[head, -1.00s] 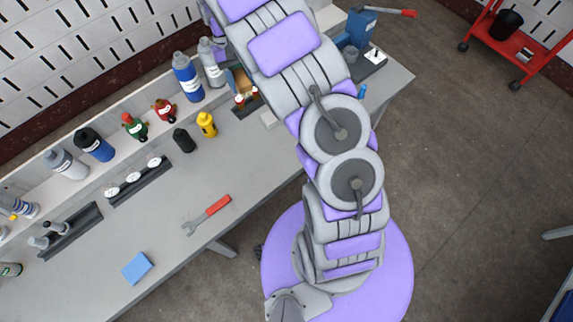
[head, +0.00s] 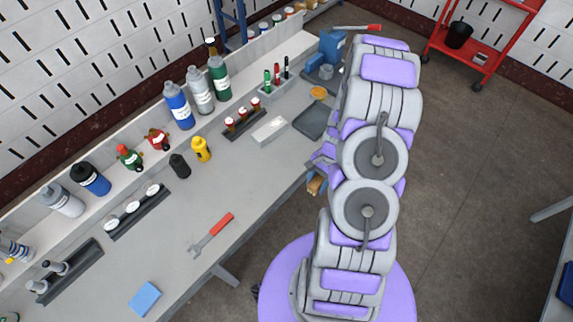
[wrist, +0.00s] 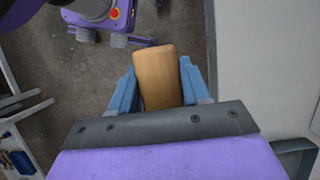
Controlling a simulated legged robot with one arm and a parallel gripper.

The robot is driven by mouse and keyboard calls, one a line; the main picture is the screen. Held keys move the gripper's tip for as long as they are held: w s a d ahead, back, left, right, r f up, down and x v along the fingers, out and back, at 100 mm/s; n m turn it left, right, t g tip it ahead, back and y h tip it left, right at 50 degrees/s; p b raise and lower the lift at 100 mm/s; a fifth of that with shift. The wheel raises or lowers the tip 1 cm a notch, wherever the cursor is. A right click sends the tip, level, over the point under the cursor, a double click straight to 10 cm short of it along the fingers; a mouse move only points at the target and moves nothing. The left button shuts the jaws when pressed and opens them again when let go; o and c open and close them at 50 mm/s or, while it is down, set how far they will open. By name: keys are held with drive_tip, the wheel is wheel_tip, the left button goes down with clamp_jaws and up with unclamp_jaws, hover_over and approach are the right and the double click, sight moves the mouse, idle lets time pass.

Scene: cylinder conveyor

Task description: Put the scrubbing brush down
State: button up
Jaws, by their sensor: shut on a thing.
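The scrubbing brush (wrist: 158,78) shows as a wooden block with rounded corners in the wrist view. My gripper (wrist: 159,72) is shut on it, with a blue finger on each side. In the head view the brush (head: 315,185) is small and partly hidden by my arm. There my gripper (head: 313,176) is by the front edge of the grey bench (head: 262,172). The wrist view shows dark floor around the brush and the bench (wrist: 270,60) to the right. The bristles are not visible.
A dark flat tray (head: 312,120) and a pale block (head: 270,130) lie on the bench near my arm. A wrench with a red handle (head: 221,224) and a blue pad (head: 144,298) lie further left. Bottles line the back shelf. Bare bench lies between the wrench and the pale block.

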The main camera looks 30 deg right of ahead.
drive_tip(key=w+a, duration=0.1)
drive_tip(key=w, duration=0.1)
drive_tip(key=b, duration=0.2)
hover_over(285, 167)
drive_tip(key=s+d, duration=0.4)
drive_tip(key=s, duration=0.1)
drive_tip(key=shift+w+a+f, duration=0.1)
drive_tip(key=shift+w+f, duration=0.05)
drive_tip(key=shift+f, duration=0.3)
drive_tip(key=shift+w+a+f, duration=0.1)
drive_tip(key=shift+f, duration=0.3)
drive_tip(key=w+a, duration=0.1)
drive_tip(key=w, duration=0.1)
drive_tip(key=w+a, duration=0.1)
drive_tip(key=w, duration=0.1)
drive_tip(key=shift+a, duration=0.2)
drive_tip(key=shift+w+a, duration=0.3)
drive_tip(key=shift+a, duration=0.1)
drive_tip(key=shift+w+f, duration=0.1)
drive_tip(key=shift+w, duration=0.15)
drive_tip(key=f, duration=0.1)
drive_tip(key=d+f+b, duration=0.1)
drive_tip(key=f, duration=0.1)
drive_tip(key=shift+s+d+f, duration=0.1)
drive_tip(key=shift+d+f, duration=0.15)
drive_tip(key=shift+f, duration=0.05)
drive_tip(key=shift+a, duration=0.55)
drive_tip(key=o, duration=0.7)
drive_tip(key=shift+o, duration=1.6)
drive_tip(key=shift+d, duration=0.25)
